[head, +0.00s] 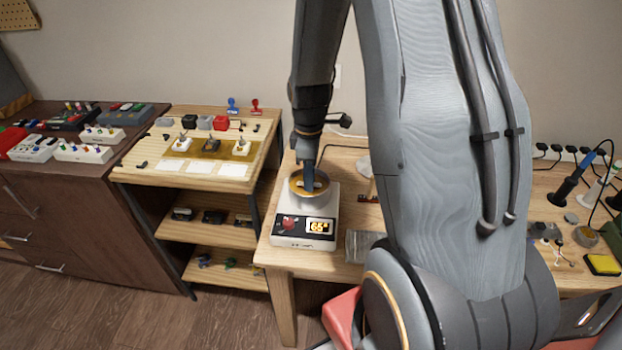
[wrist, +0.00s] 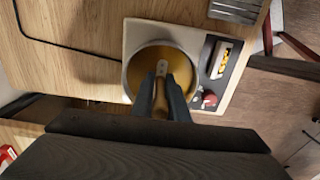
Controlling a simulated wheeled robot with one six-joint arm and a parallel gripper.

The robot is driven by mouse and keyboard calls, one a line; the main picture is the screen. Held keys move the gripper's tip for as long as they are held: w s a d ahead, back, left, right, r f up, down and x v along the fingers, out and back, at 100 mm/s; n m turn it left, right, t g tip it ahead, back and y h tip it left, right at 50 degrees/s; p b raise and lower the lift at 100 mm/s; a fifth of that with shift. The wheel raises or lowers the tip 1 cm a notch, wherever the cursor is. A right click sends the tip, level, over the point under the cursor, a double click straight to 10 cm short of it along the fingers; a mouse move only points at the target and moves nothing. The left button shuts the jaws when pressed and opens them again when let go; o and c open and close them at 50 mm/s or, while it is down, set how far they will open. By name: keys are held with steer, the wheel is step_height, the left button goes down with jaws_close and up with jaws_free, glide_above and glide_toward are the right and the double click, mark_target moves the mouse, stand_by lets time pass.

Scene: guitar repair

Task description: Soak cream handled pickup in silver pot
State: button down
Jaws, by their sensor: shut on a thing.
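The silver pot (head: 292,191) sits on a white heater with a dial and a lit display reading about 65°. It holds amber liquid, and its round rim also shows in the wrist view (wrist: 127,75). My gripper (wrist: 162,90) points down into the pot and is shut on the handle of the cream pickup (wrist: 162,68). The pickup's pale end shows between the fingertips, against the liquid. In the head view my gripper (head: 309,178) is over the pot's middle. How deep the pickup sits in the liquid I cannot tell.
The heater (head: 291,239) stands near the bench's left front corner, with a ribbed grey block (head: 360,246) to its right. A wooden shelf unit (head: 135,172) at left bears other handled pickups. A black cable (wrist: 50,42) runs across the bench. My arm hides the middle.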

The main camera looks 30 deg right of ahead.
steer(key=shift+r+p, duration=1.55)
steer(key=shift+r, duration=0.35)
stand_by(1.3)
steer(key=shift+r+p, duration=1.65)
steer(key=shift+r, duration=0.4)
steer(key=shift+f, duration=0.1)
